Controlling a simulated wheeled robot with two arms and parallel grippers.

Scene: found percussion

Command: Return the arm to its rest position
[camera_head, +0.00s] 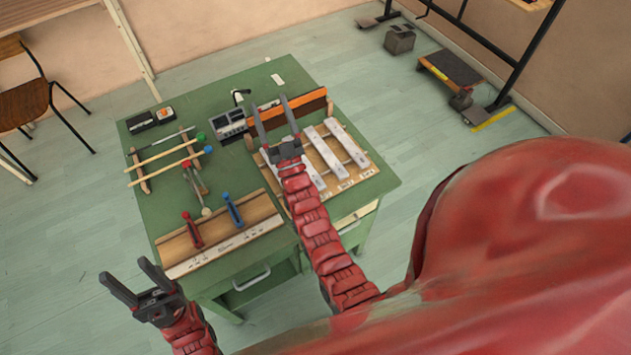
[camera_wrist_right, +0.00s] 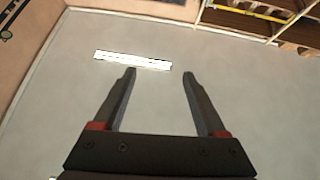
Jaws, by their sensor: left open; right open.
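My right arm reaches up over the green table (camera_head: 160,215) in the head view. Its gripper (camera_head: 270,100) is open with nothing between the fingers, in line with the board of metal bars (camera_head: 340,145) and the orange-edged wooden piece (camera_head: 290,110). In the right wrist view the same gripper (camera_wrist_right: 160,75) has its fingers apart and empty, facing a plain grey surface. My left gripper (camera_head: 122,268) is open and empty, at lower left, in front of the table's near left corner. The height of the right gripper above the table cannot be told.
On the table are mallets on a rack (camera_head: 160,155), a wooden board with red and blue clamps (camera_head: 225,232), and a small grey device (camera_head: 228,124). A chair (camera_head: 25,95) stands at left. A white strip (camera_wrist_right: 132,60) shows in the wrist view.

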